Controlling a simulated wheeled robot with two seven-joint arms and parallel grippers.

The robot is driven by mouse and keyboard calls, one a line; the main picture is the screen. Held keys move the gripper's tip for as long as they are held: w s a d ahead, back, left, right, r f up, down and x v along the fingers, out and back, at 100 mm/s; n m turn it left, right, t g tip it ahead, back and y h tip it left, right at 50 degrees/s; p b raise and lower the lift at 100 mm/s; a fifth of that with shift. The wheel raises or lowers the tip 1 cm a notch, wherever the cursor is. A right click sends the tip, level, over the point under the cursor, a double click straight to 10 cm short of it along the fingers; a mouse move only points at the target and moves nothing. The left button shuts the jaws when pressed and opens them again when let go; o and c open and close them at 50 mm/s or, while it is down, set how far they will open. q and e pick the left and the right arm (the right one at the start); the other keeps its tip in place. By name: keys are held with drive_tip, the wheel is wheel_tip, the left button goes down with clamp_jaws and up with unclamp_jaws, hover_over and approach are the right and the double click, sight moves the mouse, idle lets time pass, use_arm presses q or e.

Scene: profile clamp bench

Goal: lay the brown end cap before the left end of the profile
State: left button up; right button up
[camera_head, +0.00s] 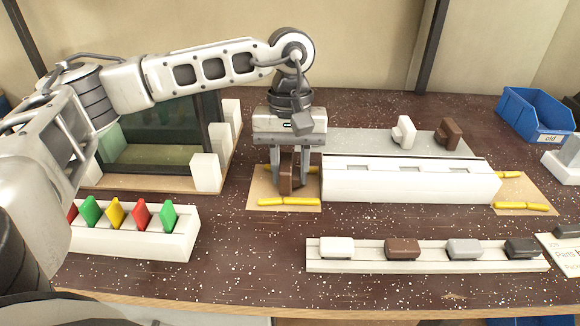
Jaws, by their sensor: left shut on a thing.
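The white profile (410,185) lies across the middle right of the bench in the head view. My left gripper (289,186) points down just beyond its left end, over a tan pad (262,188). It is shut on a brown end cap (287,172), which stands upright between the fingers, a little left of the profile's end. I cannot tell whether the cap touches the pad. Another brown cap (403,248) sits on the front rail, and one more brown cap (448,134) stands on the grey plate behind the profile. My right gripper is out of view.
The front rail (325,266) also carries white, grey and black caps. A white cap (404,132) stands on the grey plate (350,143). Yellow strips (289,202) lie on the pad. A rack of coloured pieces (180,245) is at left, a blue bin (535,113) at back right.

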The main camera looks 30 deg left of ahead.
use_arm(q)
drive_tip(key=shift+f, duration=0.15)
drive_tip(key=shift+f+b, duration=0.15)
drive_tip(key=shift+b, duration=0.15)
drive_tip(key=o, duration=1)
drive_tip(key=shift+o, duration=0.2)
drive_tip(key=shift+r+p, duration=2.65)
drive_tip(key=shift+r, duration=1.45)
